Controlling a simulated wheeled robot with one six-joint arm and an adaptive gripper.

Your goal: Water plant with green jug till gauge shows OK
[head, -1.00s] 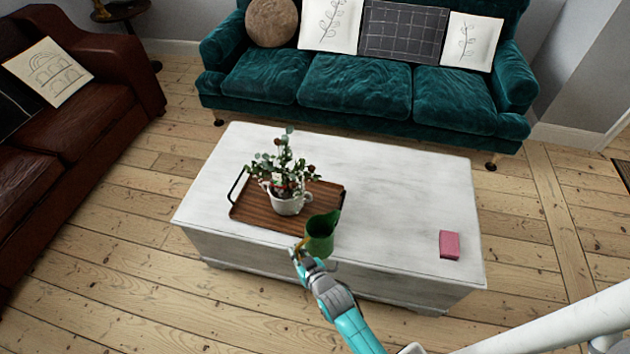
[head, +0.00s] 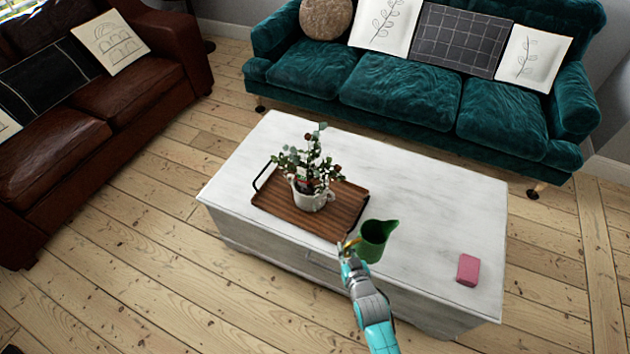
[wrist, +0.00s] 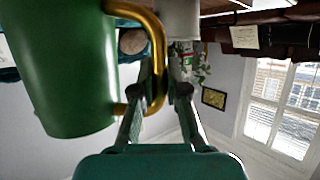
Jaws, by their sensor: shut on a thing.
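The green jug (head: 373,243) has a brass-coloured handle (wrist: 158,60) and its spout points to the right in the head view. My gripper (head: 348,250) is shut on that handle, at the front edge of the table. The jug also fills the left of the wrist view (wrist: 62,70). It looks about upright in the head view; I cannot tell if it touches the table. The potted plant (head: 314,170) stands in a white pot (head: 312,201) on a wooden tray (head: 275,203), left of and behind the jug. I cannot make out the gauge's reading.
The white table (head: 420,185) carries the tray and a pink block (head: 468,269) at its right end. Its top right of the tray is mostly clear. A teal sofa (head: 400,90) stands behind, a brown leather sofa (head: 150,90) at left. Floorboards (head: 130,270) are open in front.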

